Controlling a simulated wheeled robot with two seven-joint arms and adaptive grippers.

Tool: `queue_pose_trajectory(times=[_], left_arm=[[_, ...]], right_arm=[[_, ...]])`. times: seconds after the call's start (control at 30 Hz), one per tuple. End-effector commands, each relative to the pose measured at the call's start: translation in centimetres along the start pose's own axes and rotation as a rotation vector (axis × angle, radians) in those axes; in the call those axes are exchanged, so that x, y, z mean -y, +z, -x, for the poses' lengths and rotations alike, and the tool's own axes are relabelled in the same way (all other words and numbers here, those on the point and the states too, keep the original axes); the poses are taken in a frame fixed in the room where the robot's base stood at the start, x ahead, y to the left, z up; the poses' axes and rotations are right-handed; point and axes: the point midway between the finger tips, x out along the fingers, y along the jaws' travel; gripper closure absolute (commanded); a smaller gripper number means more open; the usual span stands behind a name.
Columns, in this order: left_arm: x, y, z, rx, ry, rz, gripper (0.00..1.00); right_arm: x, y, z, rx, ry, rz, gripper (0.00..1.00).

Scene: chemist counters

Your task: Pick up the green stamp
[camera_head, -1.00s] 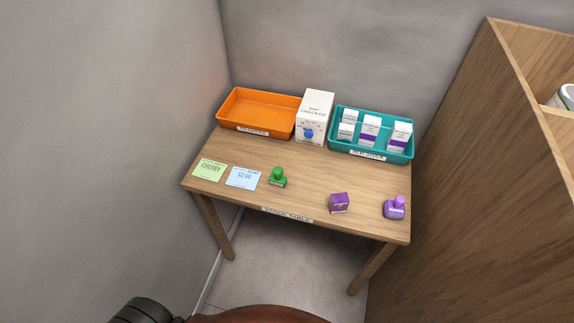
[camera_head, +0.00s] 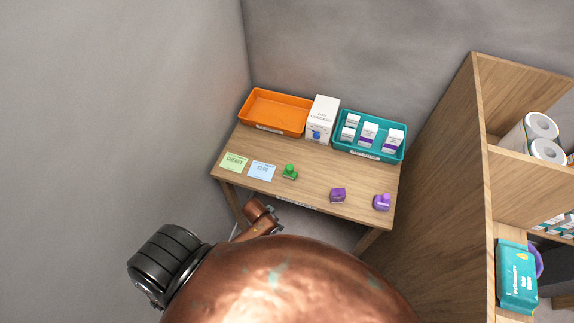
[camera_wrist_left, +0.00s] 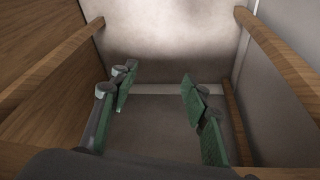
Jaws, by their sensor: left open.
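The green stamp (camera_head: 290,173) stands upright on the wooden table (camera_head: 300,188), near its front edge and just right of the pale blue card (camera_head: 262,171). My left gripper (camera_wrist_left: 157,84) shows in the left wrist view with its two green-padded fingers spread and nothing between them. The stamp is not visible in that view, which shows wooden legs, bars and a wall. In the head view my copper-coloured arm covers the lower middle, and I cannot make out the left gripper there. My right gripper is in neither view.
An orange tray (camera_head: 277,128), white carton (camera_head: 322,119) and teal tray (camera_head: 368,154) stand behind. Walls close the left and back; a wooden shelf unit (camera_head: 436,175) stands right.

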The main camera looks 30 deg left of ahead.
Motion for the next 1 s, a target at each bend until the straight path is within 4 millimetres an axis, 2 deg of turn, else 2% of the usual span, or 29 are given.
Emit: queue_pose_trajectory(times=[0.03, 0.1, 0.3, 0.37, 0.57, 0.73, 0.83, 1.0], left_arm=[[-0.8, -1.8, 3.5, -0.013, 0.009, -0.012, 0.57], [-1.6, -3.4, 6.6, -0.021, 0.019, -0.025, 0.57], [-3.8, -6.8, 14.5, -0.038, 0.048, -0.068, 0.57], [-4.8, -8.5, 16.3, -0.038, 0.066, -0.097, 0.57], [-6.8, -12.3, 17.5, 0.005, 0.115, -0.17, 0.57], [-7.2, -15.9, 19.9, 0.081, 0.119, -0.232, 0.57], [-5.4, -18.0, 21.1, 0.152, 0.086, -0.239, 0.57], [-0.3, -21.1, 21.9, 0.239, 0.01, -0.169, 0.57]], right_arm=[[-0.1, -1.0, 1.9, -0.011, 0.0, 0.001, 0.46], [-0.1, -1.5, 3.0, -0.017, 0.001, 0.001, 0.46], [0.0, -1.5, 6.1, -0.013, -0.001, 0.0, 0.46], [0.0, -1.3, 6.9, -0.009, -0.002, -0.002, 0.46], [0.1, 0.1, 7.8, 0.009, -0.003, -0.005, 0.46], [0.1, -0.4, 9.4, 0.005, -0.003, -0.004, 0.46], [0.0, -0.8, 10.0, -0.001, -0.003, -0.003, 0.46], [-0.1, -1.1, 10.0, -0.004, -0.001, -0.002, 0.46]])
